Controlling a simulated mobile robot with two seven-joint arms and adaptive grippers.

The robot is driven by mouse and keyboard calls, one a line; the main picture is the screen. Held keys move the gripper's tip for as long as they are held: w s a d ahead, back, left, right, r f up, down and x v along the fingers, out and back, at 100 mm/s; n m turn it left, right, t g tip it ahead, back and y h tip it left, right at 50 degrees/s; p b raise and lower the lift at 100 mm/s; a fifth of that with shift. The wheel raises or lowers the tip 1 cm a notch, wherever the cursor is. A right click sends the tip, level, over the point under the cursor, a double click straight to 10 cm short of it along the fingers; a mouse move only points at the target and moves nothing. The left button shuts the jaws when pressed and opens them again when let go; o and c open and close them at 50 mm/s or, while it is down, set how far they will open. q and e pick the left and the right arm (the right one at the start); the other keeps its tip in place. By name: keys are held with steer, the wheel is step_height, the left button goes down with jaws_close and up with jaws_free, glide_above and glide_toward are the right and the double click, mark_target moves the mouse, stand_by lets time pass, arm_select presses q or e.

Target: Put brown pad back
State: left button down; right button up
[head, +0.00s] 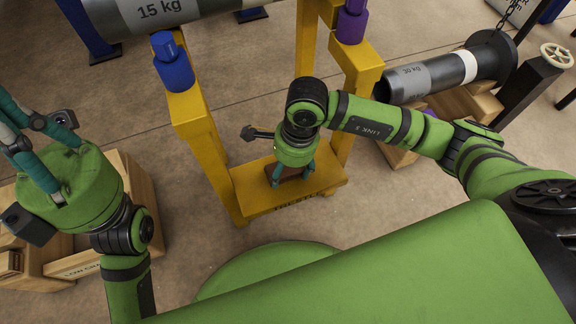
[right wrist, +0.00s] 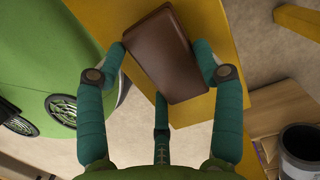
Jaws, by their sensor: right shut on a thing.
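The brown pad (right wrist: 162,52) is a flat dark-brown block between the teal fingers of my right gripper (right wrist: 168,70). In the head view the pad (head: 291,173) is mostly hidden under that gripper (head: 292,176), at the low shelf of the yellow trestle (head: 320,186). The right gripper is shut on the pad, with fingers at its two sides. Whether the pad touches the shelf I cannot tell. My left gripper (head: 28,135) is at the far left, its teal fingers spread, open and empty.
A low wooden crate (head: 147,205) stands below my left gripper. A blue block (head: 174,72) and a purple block (head: 351,25) top the trestle posts. A grey pipe (head: 425,78) lies on wooden supports at right. Bare floor (head: 195,240) lies left of the shelf.

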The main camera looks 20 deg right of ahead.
steer(key=shift+f+b, duration=0.5)
steer(key=shift+f, duration=0.15)
steer(key=o, duration=1.1)
steer(key=shift+o, duration=0.2)
steer(key=o, duration=0.5)
steer(key=shift+o, duration=0.2)
steer(key=shift+d+r, duration=0.2)
steer(key=shift+r, duration=1.05)
steer(key=shift+d+r, duration=0.2)
steer(key=shift+r, duration=1)
steer(key=shift+d+r, duration=0.2)
steer(key=shift+r, duration=1.05)
